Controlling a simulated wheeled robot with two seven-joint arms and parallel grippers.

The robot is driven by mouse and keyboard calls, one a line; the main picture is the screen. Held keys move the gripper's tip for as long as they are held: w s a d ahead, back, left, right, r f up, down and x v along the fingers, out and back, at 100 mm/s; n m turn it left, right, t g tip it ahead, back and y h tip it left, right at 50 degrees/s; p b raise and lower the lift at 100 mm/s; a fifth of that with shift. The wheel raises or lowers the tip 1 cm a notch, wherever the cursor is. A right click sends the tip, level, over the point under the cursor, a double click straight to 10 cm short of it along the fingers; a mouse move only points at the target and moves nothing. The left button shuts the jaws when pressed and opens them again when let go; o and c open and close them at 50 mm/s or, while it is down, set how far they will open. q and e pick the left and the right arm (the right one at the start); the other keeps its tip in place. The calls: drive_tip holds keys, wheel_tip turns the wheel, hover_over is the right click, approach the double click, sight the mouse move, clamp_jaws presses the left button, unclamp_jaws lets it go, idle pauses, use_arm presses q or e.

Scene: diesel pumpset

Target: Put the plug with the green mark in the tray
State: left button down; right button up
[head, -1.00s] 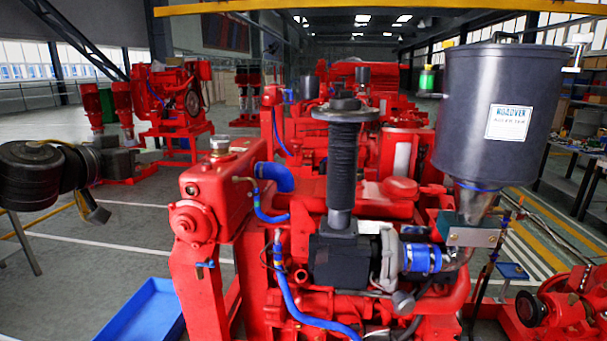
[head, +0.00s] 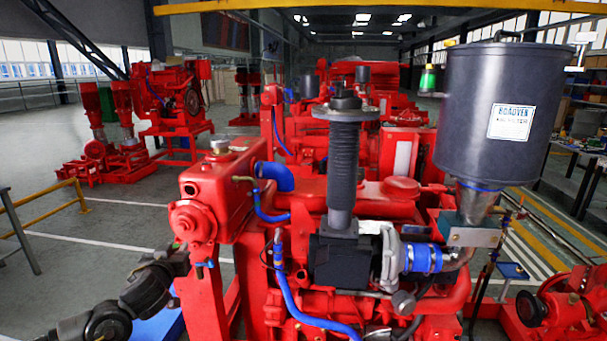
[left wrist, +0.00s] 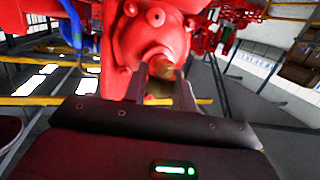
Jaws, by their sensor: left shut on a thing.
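A brass-coloured plug (left wrist: 161,69) shows in the left wrist view at the lower face of a red engine housing (left wrist: 150,35). My left gripper (left wrist: 164,85) is shut on this plug, with a finger on either side of it. No green mark can be made out on it. In the head view my left gripper (head: 181,262) is at the lower left of the red housing (head: 200,215), and its fingertips are hard to see. The blue tray (head: 165,328) lies below, partly hidden by my left arm. My right gripper is not in view.
The red diesel engine with its black intake column (head: 343,165) fills the middle. A large dark filter canister (head: 500,110) stands at the right. A yellow rail (head: 45,211) is at the left, with open floor between it and the engine.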

use_arm(q)
drive_tip(key=shift+s+f+n+y, duration=0.5)
drive_tip(key=shift+f+n+y, duration=0.45)
drive_tip(key=shift+f, duration=2.55)
drive_tip(key=s+a+f+n+g+y, duration=0.1)
drive_tip(key=a+f+n+g+y, duration=0.25)
drive_tip(key=a, duration=0.65)
drive_tip(key=s+a+f+n+g+y, duration=0.25)
drive_tip(key=a+y, duration=0.25)
drive_tip(key=a, duration=0.4)
drive_tip(key=w+d+r+m+t+h, duration=0.1)
drive_tip(key=d+r+m+t+h, duration=0.35)
drive_tip(key=d+r, duration=0.9)
drive_tip(key=s+d+r+m+t+h, duration=0.1)
drive_tip(key=s+d+r+m+h, duration=0.2)
drive_tip(key=s+d, duration=0.45)
drive_tip(key=s+d+r+m+t+h, duration=0.1)
drive_tip(key=s+d+r+m+h, duration=0.3)
drive_tip(key=d, duration=0.6)
wheel_tip(320, 180, down, 9)
drive_tip(key=n+h+b, duration=0.1)
drive_tip(key=n+b, duration=0.1)
drive_tip(key=b, duration=0.6)
drive_tip(key=shift+s+a+b, duration=0.25)
drive_tip(key=shift+s+b, duration=0.05)
